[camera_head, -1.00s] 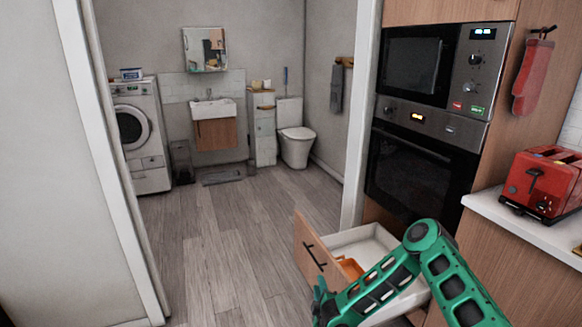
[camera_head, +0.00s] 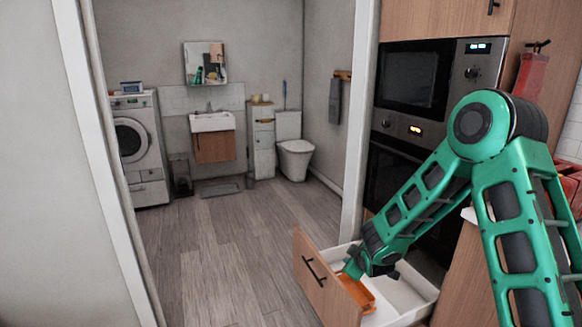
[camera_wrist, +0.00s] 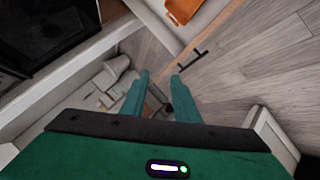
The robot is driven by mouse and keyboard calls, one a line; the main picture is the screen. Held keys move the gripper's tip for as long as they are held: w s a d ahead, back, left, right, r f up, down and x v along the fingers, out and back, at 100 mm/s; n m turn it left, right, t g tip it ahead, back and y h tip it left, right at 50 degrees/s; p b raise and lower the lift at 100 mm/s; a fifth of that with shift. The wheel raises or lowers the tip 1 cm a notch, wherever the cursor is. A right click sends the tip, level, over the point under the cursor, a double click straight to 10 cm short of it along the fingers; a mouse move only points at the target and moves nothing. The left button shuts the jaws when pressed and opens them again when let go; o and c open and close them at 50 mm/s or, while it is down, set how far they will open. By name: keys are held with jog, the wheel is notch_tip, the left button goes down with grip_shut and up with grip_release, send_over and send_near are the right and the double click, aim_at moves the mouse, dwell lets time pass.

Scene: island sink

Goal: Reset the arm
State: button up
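My green arm reaches in from the right in the head view, bent at a raised elbow joint. My gripper (camera_head: 356,268) is above the open drawer, in front of the oven. In the wrist view my gripper (camera_wrist: 158,85) shows two green fingers apart, with nothing held between them. The open drawer (camera_head: 410,297) has a wooden front with a black handle. An orange item (camera_head: 357,293) lies inside it, partly hidden by my gripper. The orange item also shows in the wrist view (camera_wrist: 184,10).
The oven (camera_head: 385,178) and microwave (camera_head: 412,80) stand behind my arm. The red toaster (camera_head: 572,185) on the counter is mostly hidden by my arm.

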jog(key=s+d+r+m+g+h, duration=0.15)
jog(key=s+d+r+m, duration=0.25)
jog(key=s+r, duration=0.6)
jog(key=s+d+r+m+g, duration=0.3)
jog(key=s+d+r+m, duration=0.15)
jog(key=s+r, duration=0.5)
jog(key=s+d+r+m+g+y, duration=0.1)
jog(key=s+m+g, duration=0.1)
jog(key=s, duration=1.2)
jog(key=s+d+f+m+g, duration=0.1)
jog(key=s+d+m+g, duration=0.1)
jog(key=s+d, duration=0.3)
jog(key=s+d+f+m+g, duration=0.1)
jog(key=s+d+m, duration=0.3)
jog(key=s, duration=0.7)
jog(key=shift+d+g, duration=0.65)
jog(key=shift+d, duration=0.25)
jog(key=shift+w+f, duration=0.2)
jog(key=shift+w, duration=0.45)
